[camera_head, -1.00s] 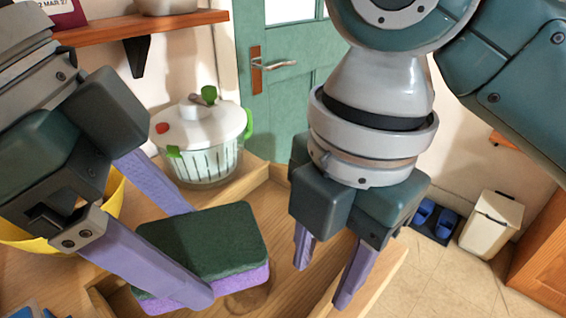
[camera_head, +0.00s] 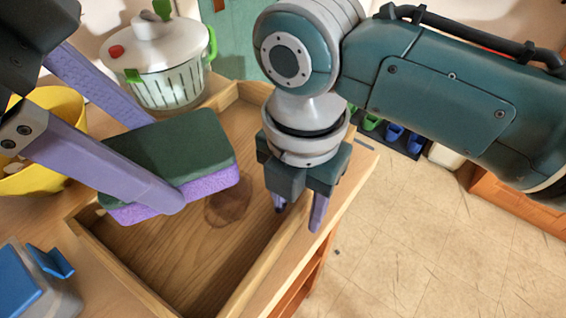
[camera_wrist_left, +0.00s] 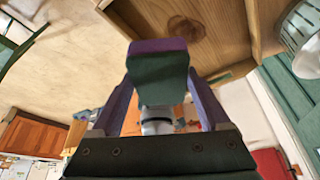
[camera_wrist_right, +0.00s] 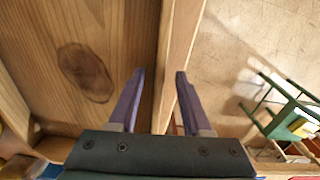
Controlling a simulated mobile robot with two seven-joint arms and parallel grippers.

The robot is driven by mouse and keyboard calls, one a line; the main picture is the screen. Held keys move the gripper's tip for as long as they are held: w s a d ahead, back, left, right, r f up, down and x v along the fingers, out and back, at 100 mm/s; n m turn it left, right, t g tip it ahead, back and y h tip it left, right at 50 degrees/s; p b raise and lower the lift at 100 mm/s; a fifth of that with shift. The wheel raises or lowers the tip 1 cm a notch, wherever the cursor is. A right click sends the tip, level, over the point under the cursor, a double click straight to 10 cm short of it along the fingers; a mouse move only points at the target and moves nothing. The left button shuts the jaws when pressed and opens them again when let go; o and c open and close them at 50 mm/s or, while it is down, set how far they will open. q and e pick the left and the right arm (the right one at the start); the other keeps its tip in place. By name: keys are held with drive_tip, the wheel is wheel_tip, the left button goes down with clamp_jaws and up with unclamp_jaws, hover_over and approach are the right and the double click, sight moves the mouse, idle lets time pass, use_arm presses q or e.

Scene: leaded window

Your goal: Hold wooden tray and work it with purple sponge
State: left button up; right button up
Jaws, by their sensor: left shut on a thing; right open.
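The wooden tray (camera_head: 185,270) lies on the counter, with a brown stain (camera_head: 229,203) on its floor. My left gripper (camera_head: 180,165) is shut on the purple sponge (camera_head: 212,184), which has a dark green top pad, and holds it over the tray's left part. The sponge also shows between the fingers in the left wrist view (camera_wrist_left: 158,75). My right gripper (camera_head: 298,212) is open at the tray's right wall. In the right wrist view its fingers (camera_wrist_right: 158,95) lie on either side of that wall (camera_wrist_right: 178,60); contact cannot be told.
A white salad spinner (camera_head: 160,65) stands behind the tray. A yellow bowl (camera_head: 50,115) is at the left, and a blue-and-grey object (camera_head: 30,285) at the front left. Tiled floor (camera_head: 410,230) lies right of the counter edge.

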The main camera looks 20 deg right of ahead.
drive_tip(key=shift+f, duration=0.3)
clamp_jaws()
idle(1.3)
